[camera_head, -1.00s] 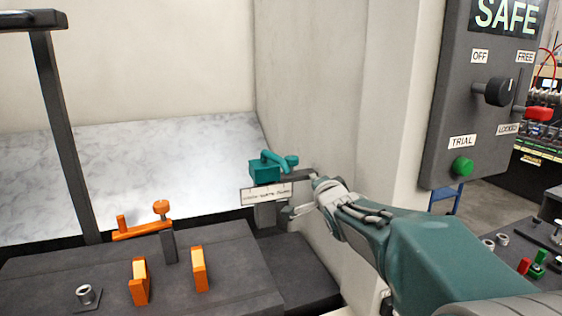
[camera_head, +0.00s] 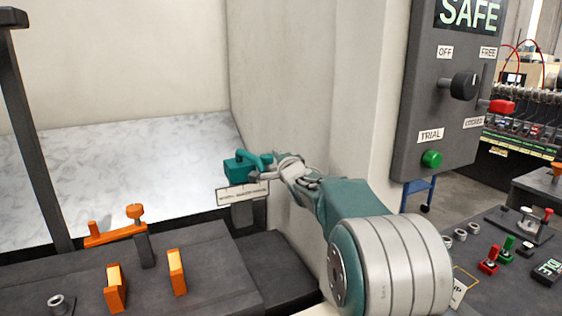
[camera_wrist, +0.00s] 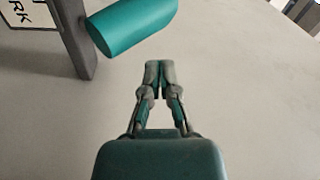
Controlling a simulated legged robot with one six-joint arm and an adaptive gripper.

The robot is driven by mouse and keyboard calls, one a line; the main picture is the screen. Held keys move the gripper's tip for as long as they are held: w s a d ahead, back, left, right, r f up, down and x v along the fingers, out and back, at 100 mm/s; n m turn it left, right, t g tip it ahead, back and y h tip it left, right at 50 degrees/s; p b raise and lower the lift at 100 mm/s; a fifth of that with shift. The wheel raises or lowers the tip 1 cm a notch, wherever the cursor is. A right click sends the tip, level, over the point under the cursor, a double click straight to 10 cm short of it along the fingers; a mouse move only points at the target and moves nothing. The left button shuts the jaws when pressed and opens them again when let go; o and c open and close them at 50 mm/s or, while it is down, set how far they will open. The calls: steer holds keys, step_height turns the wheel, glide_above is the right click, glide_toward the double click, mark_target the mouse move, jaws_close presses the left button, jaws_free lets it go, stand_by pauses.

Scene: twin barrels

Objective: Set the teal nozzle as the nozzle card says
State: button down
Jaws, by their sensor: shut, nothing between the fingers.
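The teal nozzle (camera_head: 238,167) sits on a grey post above a white card (camera_head: 242,193), against the wall corner. The card's print is too small to read in the head view. My gripper (camera_head: 262,172) is at the nozzle's right side in the head view and hides part of it. In the wrist view the gripper (camera_wrist: 159,65) has its fingertips together with nothing between them. A teal cylinder end of the nozzle (camera_wrist: 130,28) lies just beyond and left of the fingertips, apart from them in the picture. Part of a card (camera_wrist: 32,14) shows at the top left.
An orange lever (camera_head: 115,233) and two orange brackets (camera_head: 177,272) stand on the dark bench at left. The wall is close on the gripper's right. A grey panel (camera_head: 420,110) reads SAFE, with a black knob (camera_head: 465,86), a red handle and a green button (camera_head: 432,159).

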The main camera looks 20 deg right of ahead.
steer(key=a, duration=0.3)
steer(key=shift+s+a+f, duration=0.1)
steer(key=shift+a+f, duration=0.3)
steer(key=shift+s+d+m+h, duration=0.1)
steer(key=shift+m+h, duration=0.2)
